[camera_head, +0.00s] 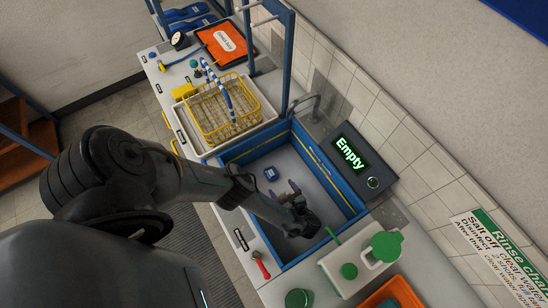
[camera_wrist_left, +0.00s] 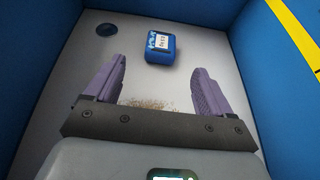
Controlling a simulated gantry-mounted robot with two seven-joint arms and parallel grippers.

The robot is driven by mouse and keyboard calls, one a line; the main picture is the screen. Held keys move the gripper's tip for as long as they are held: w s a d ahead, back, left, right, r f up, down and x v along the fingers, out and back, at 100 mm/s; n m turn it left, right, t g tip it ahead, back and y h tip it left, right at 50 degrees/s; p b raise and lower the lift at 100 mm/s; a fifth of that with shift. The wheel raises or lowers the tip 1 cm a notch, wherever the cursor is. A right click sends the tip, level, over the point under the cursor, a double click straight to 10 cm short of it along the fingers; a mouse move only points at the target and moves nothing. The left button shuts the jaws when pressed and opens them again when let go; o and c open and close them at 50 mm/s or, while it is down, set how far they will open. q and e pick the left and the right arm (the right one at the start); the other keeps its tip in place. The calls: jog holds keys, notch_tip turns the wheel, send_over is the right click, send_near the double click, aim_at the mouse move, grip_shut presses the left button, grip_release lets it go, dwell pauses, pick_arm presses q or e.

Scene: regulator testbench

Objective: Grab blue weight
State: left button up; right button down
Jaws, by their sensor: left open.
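The blue weight (camera_head: 271,174) is a small blue block with a white label, lying on the pale floor of the blue-walled sink. The left gripper (camera_wrist_left: 158,80) shows two purple fingers spread wide in the left wrist view. My right gripper is not in view.
The sink's blue walls (camera_head: 335,180) surround the gripper. A dark round drain (camera_wrist_left: 106,31) and a brownish patch (camera_wrist_left: 152,103) mark its floor. A yellow wire basket (camera_head: 215,112) stands beyond the sink. A dark display (camera_head: 355,160) reads "Empty". Green-topped containers (camera_head: 385,246) stand nearby.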

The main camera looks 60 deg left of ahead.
aim_at(272, 174)
pick_arm(q)
jog(key=x, duration=0.3)
jog(key=shift+a+f, duration=0.1)
jog(key=shift+a, duration=0.15)
jog(key=shift+b+x, duration=0.75)
jog(key=shift+x, duration=2.25)
jog(key=shift+w, duration=0.15)
jog(key=shift+d, duration=0.1)
jog(key=c, duration=1.4)
jog(key=shift+c, duration=0.3)
